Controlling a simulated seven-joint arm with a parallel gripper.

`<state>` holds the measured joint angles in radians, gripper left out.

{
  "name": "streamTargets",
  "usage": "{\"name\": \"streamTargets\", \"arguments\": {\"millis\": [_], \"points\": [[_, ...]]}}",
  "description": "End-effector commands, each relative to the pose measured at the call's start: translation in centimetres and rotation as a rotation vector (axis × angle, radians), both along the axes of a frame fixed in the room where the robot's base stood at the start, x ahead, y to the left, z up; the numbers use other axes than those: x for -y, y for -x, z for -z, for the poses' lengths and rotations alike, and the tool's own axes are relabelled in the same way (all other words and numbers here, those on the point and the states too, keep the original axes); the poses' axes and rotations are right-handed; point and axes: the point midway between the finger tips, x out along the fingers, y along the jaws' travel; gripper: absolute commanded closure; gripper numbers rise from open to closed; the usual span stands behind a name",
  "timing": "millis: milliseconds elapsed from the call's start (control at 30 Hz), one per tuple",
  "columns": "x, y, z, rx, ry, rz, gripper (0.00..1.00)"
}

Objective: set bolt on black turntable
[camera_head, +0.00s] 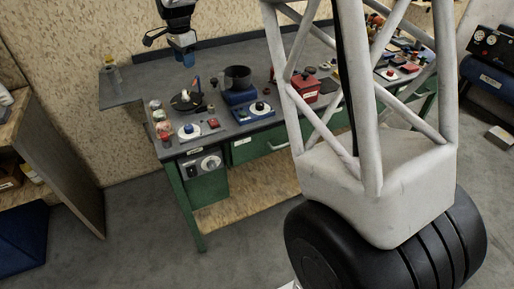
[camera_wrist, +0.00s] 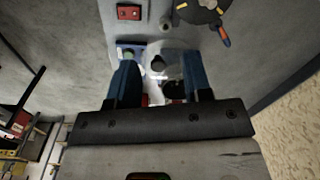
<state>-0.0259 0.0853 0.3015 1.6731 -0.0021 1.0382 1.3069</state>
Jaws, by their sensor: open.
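The black turntable (camera_head: 184,103) lies on the left part of the workbench. In the wrist view it shows at the top right as a dark disc (camera_wrist: 198,12) with yellow marks. A small grey piece (camera_head: 210,108) stands just right of it; it also shows in the wrist view (camera_wrist: 165,23). It may be the bolt, but it is too small to be sure. My gripper (camera_head: 187,58) hangs above the back of the bench near the turntable. Its blue fingers stand apart in the wrist view (camera_wrist: 160,68), with nothing visibly held between them.
An orange-and-blue-handled tool (camera_wrist: 223,36) is at the turntable's edge. A dark pot (camera_head: 238,75), a blue device (camera_head: 241,101), a red switch box (camera_head: 213,123) and jars (camera_head: 162,122) crowd nearby. My white frame hides the bench's middle.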

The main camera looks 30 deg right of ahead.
Motion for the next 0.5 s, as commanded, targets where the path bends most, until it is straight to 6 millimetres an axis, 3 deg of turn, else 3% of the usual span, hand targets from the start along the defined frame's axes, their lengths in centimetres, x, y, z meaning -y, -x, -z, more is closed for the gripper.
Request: {"name": "streamTargets", "arguments": {"millis": [100,500], "points": [[0.3,3.5,-1.8,0.016,0.005,-0.084,0.54],[1.1,15.1,-5.4,0.059,0.029,-0.382,0.54]]}}
